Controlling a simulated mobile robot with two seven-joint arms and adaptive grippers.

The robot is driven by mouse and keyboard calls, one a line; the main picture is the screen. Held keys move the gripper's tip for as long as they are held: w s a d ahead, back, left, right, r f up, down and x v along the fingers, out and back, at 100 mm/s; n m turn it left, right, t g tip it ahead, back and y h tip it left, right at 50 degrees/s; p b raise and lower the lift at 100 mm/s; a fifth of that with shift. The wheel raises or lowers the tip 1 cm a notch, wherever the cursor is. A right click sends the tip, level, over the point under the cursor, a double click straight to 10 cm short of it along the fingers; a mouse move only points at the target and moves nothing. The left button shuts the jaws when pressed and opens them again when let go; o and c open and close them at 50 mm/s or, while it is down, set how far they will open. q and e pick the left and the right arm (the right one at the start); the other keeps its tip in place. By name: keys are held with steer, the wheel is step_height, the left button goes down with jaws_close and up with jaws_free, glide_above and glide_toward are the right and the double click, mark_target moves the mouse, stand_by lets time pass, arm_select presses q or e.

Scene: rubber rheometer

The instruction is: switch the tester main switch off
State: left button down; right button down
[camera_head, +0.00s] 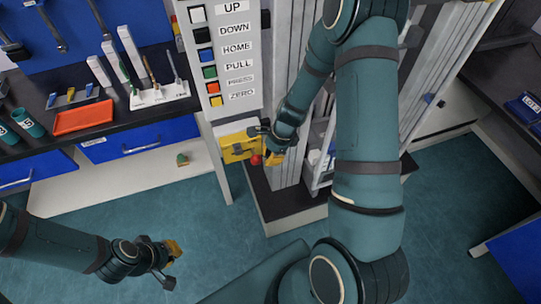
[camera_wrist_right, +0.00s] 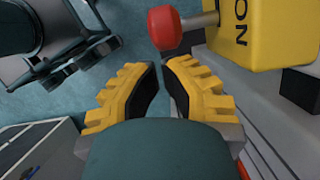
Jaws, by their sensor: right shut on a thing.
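The main switch is a yellow box (camera_head: 238,147) low on the tester, below the button panel; it also shows at the top right of the right wrist view (camera_wrist_right: 270,30), with the letters O and N on its face. A grey lever with a red knob (camera_wrist_right: 165,28) sticks out from it; the knob (camera_head: 256,160) is also seen in the head view. My right gripper (camera_wrist_right: 161,66) has its yellow fingers drawn together at the knob, a narrow gap showing between them; their contact is hard to see. My left gripper (camera_head: 172,258) hangs over the floor, away from the switch, holding nothing visible.
The button panel (camera_head: 218,50) stands above the switch. A dark bench with an orange tray (camera_head: 83,117) and a white tool rack (camera_head: 160,95) is at the left. A small object (camera_head: 183,160) lies on the pale ledge below. Floor at lower left is clear.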

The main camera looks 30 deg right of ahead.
mark_target(259, 161)
steer(key=a, duration=0.3)
steer(key=shift+w+a+p, duration=0.2)
steer(key=shift+w+p, duration=0.15)
steer(key=shift+w, duration=0.05)
steer(key=shift+d, duration=0.1)
steer(key=p+v, duration=0.8)
steer(key=v, duration=0.2)
stand_by(0.4)
